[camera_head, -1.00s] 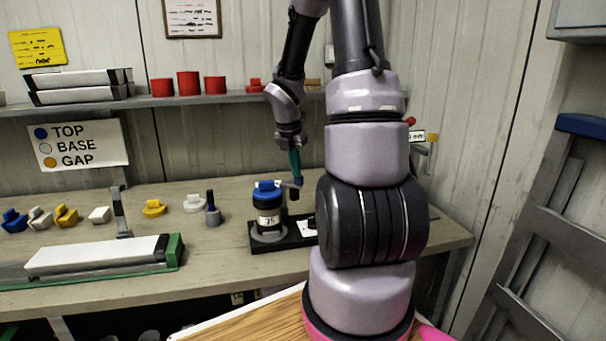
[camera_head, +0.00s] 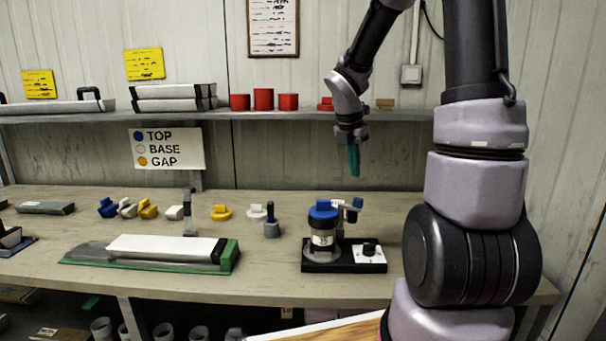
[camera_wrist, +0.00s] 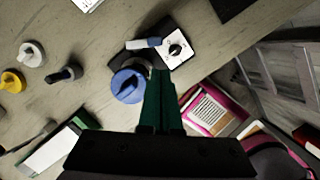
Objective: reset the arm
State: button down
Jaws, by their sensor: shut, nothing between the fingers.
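My gripper (camera_head: 353,161) is raised above the workbench, in front of the back wall and above the black-based device (camera_head: 318,267). Its green fingers are together with nothing between them. The wrist view also shows the shut fingers (camera_wrist: 161,82) pointing out over the bench. The gripper appears clear of both.
Blue, white and yellow caps (camera_head: 148,208) and a grey stand with a dark handle (camera_head: 271,222) stand along the bench. A white-topped green tray (camera_head: 228,258) lies at front left. A shelf (camera_head: 300,115) with red cylinders runs behind. The air around the gripper looks free.

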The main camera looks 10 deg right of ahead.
jog(key=s+a+r+m+t+y, duration=0.2)
jog(key=s+r+m, duration=0.6)
jog(key=m, duration=0.6)
jog(key=s+a+r+m+t+y, duration=0.2)
jog(key=s+a+r+m, duration=0.3)
jog(key=m, duration=0.9)
jog(key=shift+s+a+r+m+t, duration=0.35)
jog(key=shift+s+r+t, duration=0.85)
jog(key=shift+s, duration=1.55)
jog(key=shift+r+g, duration=0.3)
